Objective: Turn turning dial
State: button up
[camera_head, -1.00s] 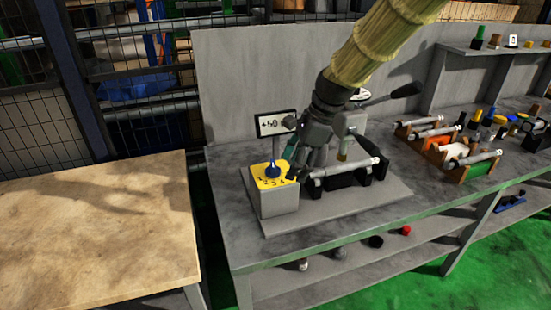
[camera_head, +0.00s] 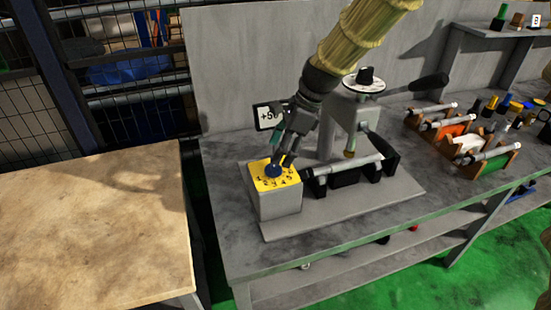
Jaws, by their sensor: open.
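My gripper (camera_head: 281,161) is open and points down at the dial from above. Its fingertips are very close to the dial; I cannot tell whether they touch it. The fingers and wrist hide part of the display sign (camera_head: 266,117) behind, which reads "+5" with the rest covered.
The grinder (camera_head: 337,130) with its lever, white disc and black knob stands right of my gripper. A cylinder lies in its holder (camera_head: 347,172). Coloured racks with cylinders (camera_head: 440,118) are further right. A bare wooden table (camera_head: 90,235) is at left.

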aim_at(274, 166)
jog(key=shift+x, duration=2.1)
jog(key=shift+s, duration=0.1)
jog(key=c, duration=1)
